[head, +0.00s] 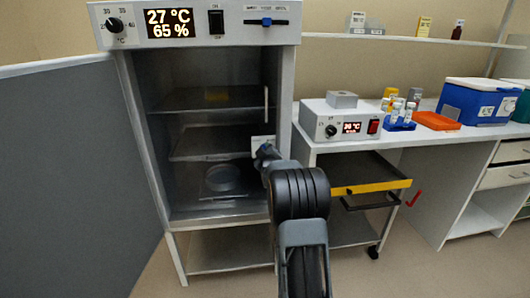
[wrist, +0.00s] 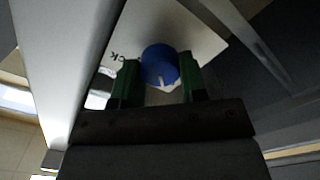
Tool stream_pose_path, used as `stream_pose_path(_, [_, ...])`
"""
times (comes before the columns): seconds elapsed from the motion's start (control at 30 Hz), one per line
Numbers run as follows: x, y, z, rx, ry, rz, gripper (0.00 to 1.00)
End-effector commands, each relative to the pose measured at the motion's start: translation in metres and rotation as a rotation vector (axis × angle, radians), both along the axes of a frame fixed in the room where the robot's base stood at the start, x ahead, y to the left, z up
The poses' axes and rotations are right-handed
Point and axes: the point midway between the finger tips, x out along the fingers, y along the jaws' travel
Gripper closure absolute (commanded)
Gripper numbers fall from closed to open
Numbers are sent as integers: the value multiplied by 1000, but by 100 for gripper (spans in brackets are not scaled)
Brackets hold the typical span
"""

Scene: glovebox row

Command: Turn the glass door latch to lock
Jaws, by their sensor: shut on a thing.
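The glass door latch is a round blue knob (wrist: 160,64) on a white plate (wrist: 196,38) in the wrist view. Letters ending in "CK" show on the plate, the rest of the word hidden. A pale pointer mark on the knob faces toward the bottom of the picture. My gripper (wrist: 160,80) has its green fingers on either side of the knob, shut on it. In the head view my gripper (head: 264,151) is at the right front edge of the incubator opening, and the plate (head: 258,141) shows just behind it. The knob is mostly hidden there.
The grey outer door (head: 65,180) stands wide open at the left. A pale vertical handle (head: 266,104) is above the plate. Inside are shelves and a round dish (head: 222,180). A yellow-edged drawer (head: 372,187) juts out under the bench at the right.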

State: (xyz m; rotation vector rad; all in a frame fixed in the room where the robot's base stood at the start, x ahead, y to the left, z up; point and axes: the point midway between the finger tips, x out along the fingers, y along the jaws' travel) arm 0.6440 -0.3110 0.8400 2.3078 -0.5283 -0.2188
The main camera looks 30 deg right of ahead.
Motion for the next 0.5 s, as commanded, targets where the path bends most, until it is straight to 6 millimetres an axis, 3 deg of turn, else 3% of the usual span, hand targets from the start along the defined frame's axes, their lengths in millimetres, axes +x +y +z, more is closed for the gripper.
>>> stream_pose_path(0.5, [0, 0, -2, 121, -60, 0, 85])
